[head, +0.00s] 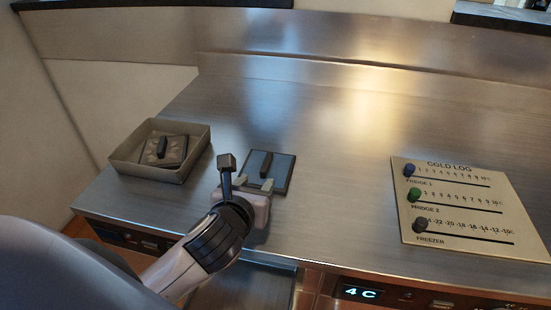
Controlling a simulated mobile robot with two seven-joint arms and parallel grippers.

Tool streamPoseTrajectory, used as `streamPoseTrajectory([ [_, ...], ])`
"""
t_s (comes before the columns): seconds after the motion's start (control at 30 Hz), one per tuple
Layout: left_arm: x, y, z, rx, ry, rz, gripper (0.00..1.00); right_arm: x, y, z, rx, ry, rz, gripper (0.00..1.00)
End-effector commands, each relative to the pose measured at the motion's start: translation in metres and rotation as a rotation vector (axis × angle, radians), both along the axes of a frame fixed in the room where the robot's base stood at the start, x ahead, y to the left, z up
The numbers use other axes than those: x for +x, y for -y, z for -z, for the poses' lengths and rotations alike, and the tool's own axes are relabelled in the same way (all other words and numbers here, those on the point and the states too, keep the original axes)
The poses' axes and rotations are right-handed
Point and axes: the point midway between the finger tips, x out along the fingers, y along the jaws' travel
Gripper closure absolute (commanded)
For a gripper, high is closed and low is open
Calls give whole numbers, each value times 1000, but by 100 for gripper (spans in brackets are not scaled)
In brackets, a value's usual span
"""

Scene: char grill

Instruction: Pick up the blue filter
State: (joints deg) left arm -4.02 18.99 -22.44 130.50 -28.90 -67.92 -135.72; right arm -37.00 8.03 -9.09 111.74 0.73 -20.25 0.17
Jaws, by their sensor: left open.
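The blue filter (283,169) is a flat dark blue-grey square with a black upright handle in its middle. It lies on the steel counter near the front edge in the head view. The fingertips hide part of that near edge. I cannot tell whether they touch the filter. My right gripper is not in view.
A shallow metal tray (196,163) at the left holds a grey filter (175,150) with a dark handle. A cold log board (440,207) with blue, green and grey sliders lies at the right. The steel counter (330,130) is clear between and behind them.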

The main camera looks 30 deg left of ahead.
Motion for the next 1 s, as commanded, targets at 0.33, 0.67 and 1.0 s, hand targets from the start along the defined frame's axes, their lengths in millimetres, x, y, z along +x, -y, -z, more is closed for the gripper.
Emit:
streamPoseTrajectory([
  [0.33, 28, -9, 12, -1, 0, -3, 54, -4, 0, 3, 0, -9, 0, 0],
  [0.67, 60, -20, 26, -1, 0, -1, 54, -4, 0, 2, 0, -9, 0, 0],
  [1.0, 62, -20, 27, 0, 0, 0, 71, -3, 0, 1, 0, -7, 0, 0],
])
